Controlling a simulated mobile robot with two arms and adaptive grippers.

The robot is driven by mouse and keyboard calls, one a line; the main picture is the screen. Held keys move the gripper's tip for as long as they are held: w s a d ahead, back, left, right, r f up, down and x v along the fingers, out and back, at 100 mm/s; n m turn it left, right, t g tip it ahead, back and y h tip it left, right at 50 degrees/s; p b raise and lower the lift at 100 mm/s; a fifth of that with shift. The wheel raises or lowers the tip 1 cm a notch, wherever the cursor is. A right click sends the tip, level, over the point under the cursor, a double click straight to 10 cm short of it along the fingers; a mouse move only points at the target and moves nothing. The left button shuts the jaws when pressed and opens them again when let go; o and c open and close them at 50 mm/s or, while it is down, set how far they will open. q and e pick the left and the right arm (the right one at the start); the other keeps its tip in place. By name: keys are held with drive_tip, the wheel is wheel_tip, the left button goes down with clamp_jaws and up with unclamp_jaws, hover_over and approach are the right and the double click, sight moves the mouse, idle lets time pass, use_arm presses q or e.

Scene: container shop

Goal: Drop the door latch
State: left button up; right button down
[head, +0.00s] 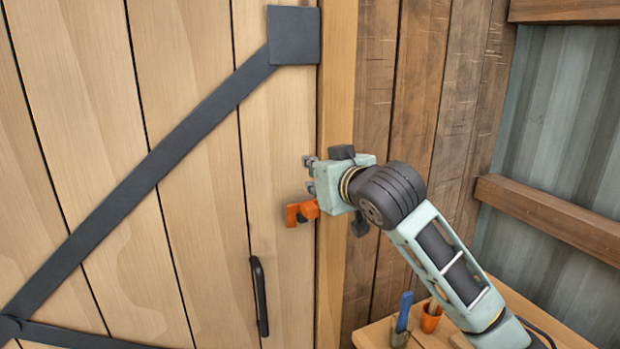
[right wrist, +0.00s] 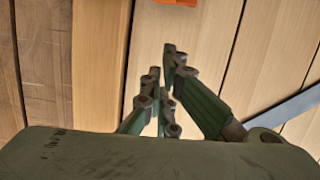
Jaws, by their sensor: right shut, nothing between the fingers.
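The door (head: 190,150) is pale wooden planks with a dark metal brace. The orange door latch (head: 300,212) sits near the door's right edge, beside the frame post. A black door handle (head: 259,296) is below it. My right gripper (head: 309,175) is shut and empty, just above the latch in the head view; I cannot tell whether it touches it. In the right wrist view the shut fingers (right wrist: 163,62) point toward the planks, and a strip of the orange latch (right wrist: 175,2) shows at the top edge. Most of the latch is cut off there. My left gripper is out of view.
A wooden post (head: 337,110) and darker plank wall stand right of the door. At lower right a wooden bench (head: 370,335) holds a blue-handled tool (head: 404,312) and an orange cup (head: 431,318). Corrugated metal wall (head: 575,120) with wooden rails is at far right.

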drive_tip(key=b+v, duration=0.3)
drive_tip(key=v, duration=0.5)
drive_tip(key=shift+d+f, duration=0.25)
drive_tip(key=shift+d, duration=0.05)
drive_tip(key=shift+d+f, duration=0.1)
